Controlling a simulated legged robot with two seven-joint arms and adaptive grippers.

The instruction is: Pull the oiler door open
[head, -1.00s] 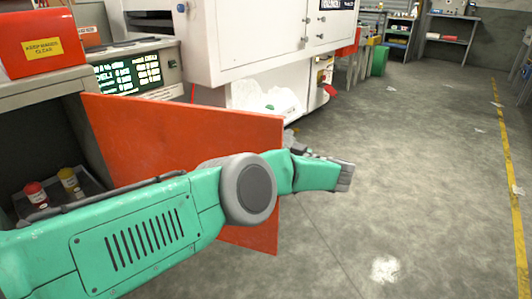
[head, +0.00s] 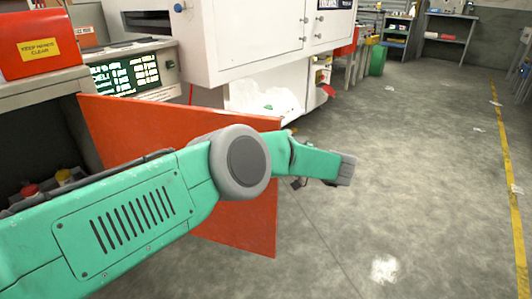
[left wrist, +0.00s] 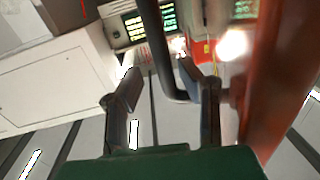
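The oiler door (head: 150,125) is an orange-red panel standing well open from the cabinet at left in the head view. My left arm passes in front of it, and its wrist end lies beyond the door's free edge. In the left wrist view the door (left wrist: 272,85) fills the right side. A dark curved bar handle (left wrist: 155,35) runs down from the top and bends towards the door. My left gripper (left wrist: 160,72) has its fingers apart, one on each side of the bar. Whether they touch it is unclear. My right gripper is out of view.
Red-capped and yellow-capped containers (head: 30,189) sit inside the dark cabinet, partly hidden by my arm. A white machine (head: 255,45) stands behind the door.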

